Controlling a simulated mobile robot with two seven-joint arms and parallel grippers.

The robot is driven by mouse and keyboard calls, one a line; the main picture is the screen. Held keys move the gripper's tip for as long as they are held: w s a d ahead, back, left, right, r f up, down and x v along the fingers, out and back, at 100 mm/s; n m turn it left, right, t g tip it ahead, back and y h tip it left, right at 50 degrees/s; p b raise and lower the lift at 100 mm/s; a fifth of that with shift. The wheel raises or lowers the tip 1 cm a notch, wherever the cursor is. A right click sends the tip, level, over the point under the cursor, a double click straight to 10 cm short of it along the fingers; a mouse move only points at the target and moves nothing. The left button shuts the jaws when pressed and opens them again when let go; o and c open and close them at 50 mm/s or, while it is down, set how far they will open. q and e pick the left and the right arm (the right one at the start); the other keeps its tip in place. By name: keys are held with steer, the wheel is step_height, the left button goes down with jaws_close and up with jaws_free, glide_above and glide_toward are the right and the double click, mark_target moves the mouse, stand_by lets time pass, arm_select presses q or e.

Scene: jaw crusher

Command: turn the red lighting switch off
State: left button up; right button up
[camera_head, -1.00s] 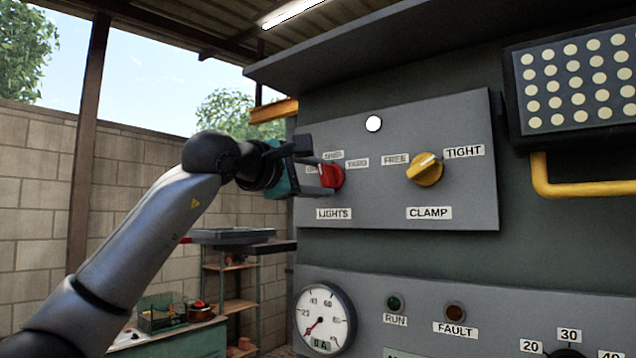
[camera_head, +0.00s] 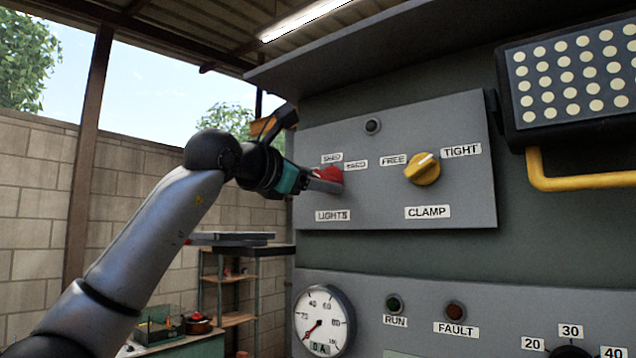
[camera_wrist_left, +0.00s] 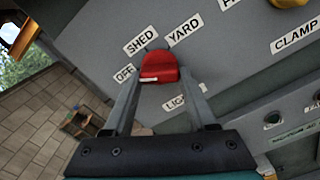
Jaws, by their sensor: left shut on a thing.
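The red lighting switch (camera_head: 334,175) is a knob on the upper grey panel (camera_head: 460,205), above the LIGHTS label (camera_head: 333,216). My left gripper (camera_head: 318,181) reaches it from the left and is shut on it, its jaws rolled at a slant. In the left wrist view, the red switch (camera_wrist_left: 159,66) sits between the two fingers, with the labels OFF (camera_wrist_left: 125,73), SHED (camera_wrist_left: 140,40) and YARD (camera_wrist_left: 185,28) around it. In the head view, the gripper hides OFF. My right gripper is out of view.
A yellow CLAMP knob (camera_head: 422,169) sits to the right on the same panel. A round lamp (camera_head: 373,126) above is dark. A yellow handle bar (camera_head: 580,181) juts out at far right. A gauge (camera_head: 322,320) is below. The ceiling light (camera_head: 305,18) glows.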

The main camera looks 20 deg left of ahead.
arm_select(q)
steer(key=shift+f, duration=0.1)
stand_by(0.4)
steer(key=o, duration=1.4)
steer(key=shift+c, duration=0.2)
steer(key=b+v, duration=0.4)
steer(key=v, duration=1.1)
steer(key=shift+s+b, duration=0.15)
steer(key=shift+b, duration=0.15)
